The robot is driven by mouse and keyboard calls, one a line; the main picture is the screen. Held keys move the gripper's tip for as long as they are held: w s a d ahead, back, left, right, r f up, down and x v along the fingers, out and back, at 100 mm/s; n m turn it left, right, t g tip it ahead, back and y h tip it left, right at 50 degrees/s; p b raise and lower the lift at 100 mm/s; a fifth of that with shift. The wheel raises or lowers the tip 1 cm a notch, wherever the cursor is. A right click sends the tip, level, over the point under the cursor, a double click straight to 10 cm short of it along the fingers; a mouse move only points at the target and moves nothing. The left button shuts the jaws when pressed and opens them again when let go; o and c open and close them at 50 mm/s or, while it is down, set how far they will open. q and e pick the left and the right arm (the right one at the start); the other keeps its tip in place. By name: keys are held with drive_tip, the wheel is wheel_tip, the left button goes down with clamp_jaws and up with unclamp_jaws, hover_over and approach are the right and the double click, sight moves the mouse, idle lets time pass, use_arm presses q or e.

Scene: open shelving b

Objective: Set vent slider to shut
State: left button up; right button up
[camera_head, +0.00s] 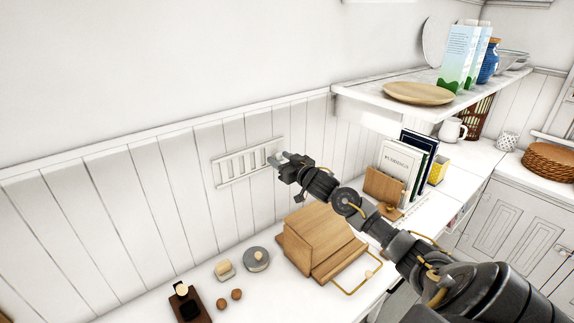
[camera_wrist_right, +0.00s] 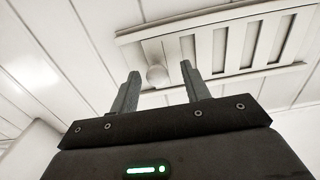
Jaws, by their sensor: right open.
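The white vent (camera_head: 233,164) is a slotted panel on the plank wall, with several upright slots. It also shows in the wrist view (camera_wrist_right: 235,46), where its slots look grey between white bars. A round pale knob (camera_wrist_right: 158,76) sits near the left end of the vent there. My right gripper (camera_head: 275,159) is at the vent's right end in the head view. In the wrist view its two fingers (camera_wrist_right: 160,82) are apart, one on each side of the knob in the picture. I cannot tell whether they touch it. In the head view the knob is not clearly visible. My left gripper is out of view.
Below are a wooden stand (camera_head: 318,238), a grey round container (camera_head: 256,259) and small items on the white counter (camera_head: 215,310). Books (camera_head: 400,168) stand right of my arm. A shelf (camera_head: 385,92) with a wooden plate (camera_head: 419,93) juts out at upper right.

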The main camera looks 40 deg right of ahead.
drive_tip(key=s+b, duration=0.2)
drive_tip(key=s, duration=0.8)
drive_tip(key=shift+s+a, duration=0.15)
drive_tip(key=shift+a, duration=0.05)
